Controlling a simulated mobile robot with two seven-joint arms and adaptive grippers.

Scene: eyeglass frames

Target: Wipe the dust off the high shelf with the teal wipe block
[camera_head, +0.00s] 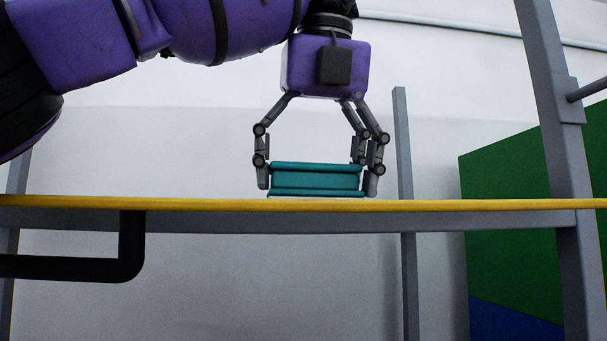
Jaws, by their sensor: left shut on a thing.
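The teal wipe block (316,179) is in the middle of the head view, just above the yellow front edge of the high shelf (480,204). My left gripper (317,182) points straight down and is shut on the block, with fingers at its left and right ends. A thin pale layer shows under the block. The block looks level and at the shelf surface, but the edge hides whether it touches. The shelf is seen from about edge height, so its top and any dust are hidden. My right gripper is not in view.
Grey posts stand at the right (553,110) and behind the shelf (402,150). A black bracket-like bar (131,245) shows below the shelf at left. A green and blue panel (510,200) is at the right. The space above the shelf between block and right post looks clear.

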